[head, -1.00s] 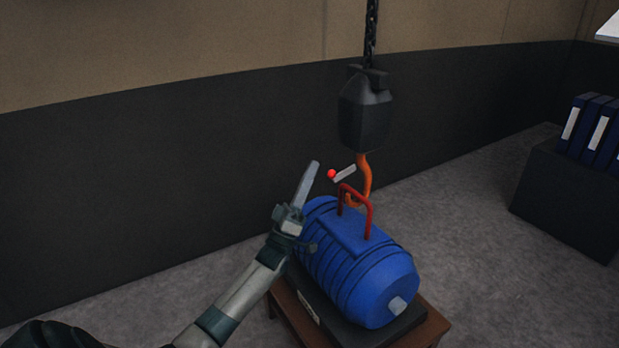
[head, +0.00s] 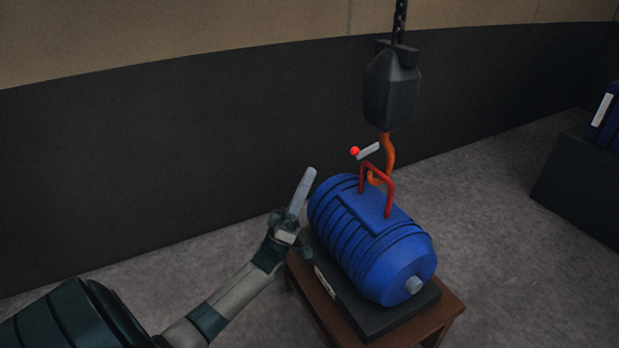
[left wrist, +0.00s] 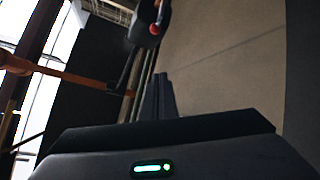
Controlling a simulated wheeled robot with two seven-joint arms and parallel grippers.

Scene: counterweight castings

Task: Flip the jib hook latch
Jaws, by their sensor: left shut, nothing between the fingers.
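A pale latch bar (head: 369,151) with a red ball (head: 355,151) at its end sticks out to the left of the orange hook (head: 389,152). The hook hangs below a dark block (head: 391,90), its lower bend at the red handle (head: 389,200) of a blue ribbed casting (head: 365,245). I cannot tell whether the hook passes through the handle. My left gripper (head: 309,175) is shut and empty, pointing up, left of and lower than the ball, apart from it. In the left wrist view the red ball (left wrist: 155,29) shows beyond the fingers (left wrist: 158,95). My right gripper is not in view.
The casting lies on a black plate (head: 408,311) on a brown wooden stand (head: 452,312). A chain (head: 400,22) runs up from the block. The floor between is clear.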

